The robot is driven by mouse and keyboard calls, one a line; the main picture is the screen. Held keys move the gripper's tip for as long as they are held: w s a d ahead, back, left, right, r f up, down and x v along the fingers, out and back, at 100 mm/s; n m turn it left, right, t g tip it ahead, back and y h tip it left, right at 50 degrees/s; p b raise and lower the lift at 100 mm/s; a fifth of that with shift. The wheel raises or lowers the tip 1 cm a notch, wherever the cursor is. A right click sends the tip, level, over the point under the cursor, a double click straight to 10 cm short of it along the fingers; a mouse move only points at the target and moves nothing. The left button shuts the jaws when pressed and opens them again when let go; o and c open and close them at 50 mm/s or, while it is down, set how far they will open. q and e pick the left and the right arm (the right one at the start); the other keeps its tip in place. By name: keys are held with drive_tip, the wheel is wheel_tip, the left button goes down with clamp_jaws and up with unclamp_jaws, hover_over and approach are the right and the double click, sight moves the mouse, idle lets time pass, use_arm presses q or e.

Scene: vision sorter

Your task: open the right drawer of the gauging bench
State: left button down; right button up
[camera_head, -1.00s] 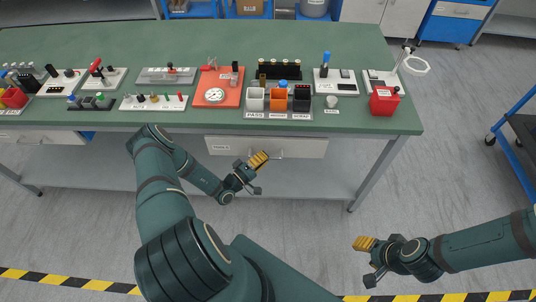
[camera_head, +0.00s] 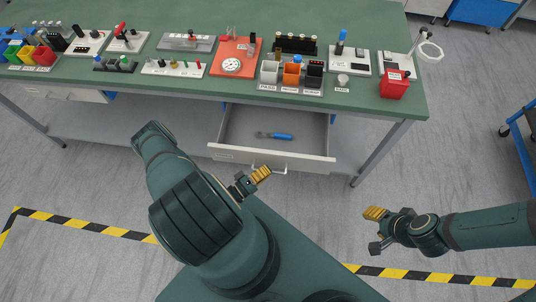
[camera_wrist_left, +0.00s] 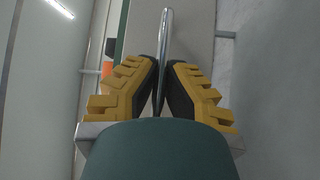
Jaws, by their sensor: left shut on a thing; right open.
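The right drawer (camera_head: 230,153) of the gauging bench (camera_head: 190,94) is pulled out, and its inside shows. A blue-handled tool (camera_head: 280,136) lies on the drawer floor. My left gripper (camera_head: 262,175) is at the drawer's front, shut on the bar handle (camera_head: 284,171). In the left wrist view the handle bar (camera_wrist_left: 164,60) stands between the two yellow-backed fingers (camera_wrist_left: 160,90). My right gripper (camera_head: 375,228) is open and empty, away from the bench at the lower right.
The left drawer (camera_head: 60,93) looks closed. The bench top carries an orange gauge plate (camera_head: 234,57), labelled cups (camera_head: 270,72), a red box (camera_head: 395,84) and small trays. A blue cart (camera_head: 525,130) stands at the right.

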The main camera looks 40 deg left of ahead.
use_arm(q)
drive_tip(key=shift+s+d+r, duration=0.1)
drive_tip(key=shift+s+d, duration=0.75)
drive_tip(key=shift+s, duration=0.25)
drive_tip(key=c, duration=1)
unclamp_jaws()
drive_tip(key=shift+a, duration=0.1)
drive_tip(key=v, duration=1.2)
